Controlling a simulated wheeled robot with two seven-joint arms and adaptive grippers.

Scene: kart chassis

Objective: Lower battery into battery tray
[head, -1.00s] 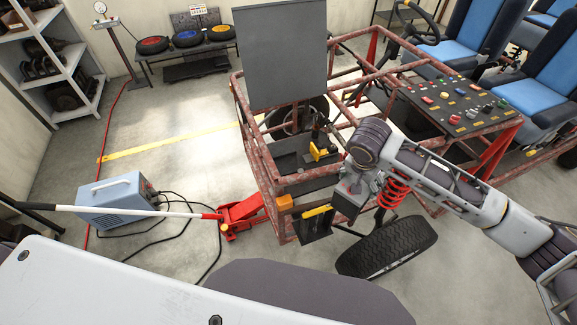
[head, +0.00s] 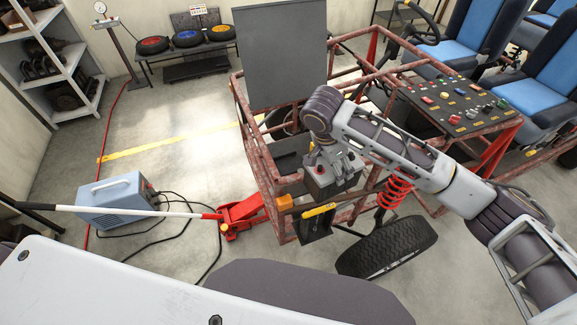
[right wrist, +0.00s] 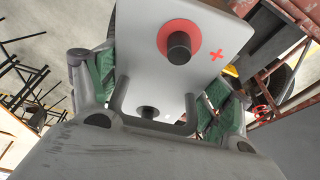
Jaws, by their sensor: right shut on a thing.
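The battery (head: 322,184) is a dark grey box with a light top and a red terminal. My right gripper (head: 335,163) is shut on it and holds it over the near corner of the rusty red chassis frame (head: 259,165). In the right wrist view the battery (right wrist: 205,30) shows a red-ringed post with a plus sign and a second dark post; the gripper (right wrist: 155,115) has its green pads at its handle and sides. A dark flat surface (head: 288,160), possibly the battery tray, shows in the frame behind the battery. The battery's underside is hidden. My left gripper is out of view.
A grey upright panel (head: 282,55) stands behind the bay. A control panel (head: 462,100) with coloured switches is to the right. A wheel (head: 388,248) and red spring (head: 395,193) sit below the arm. A red jack (head: 240,215) and blue charger (head: 115,198) are left.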

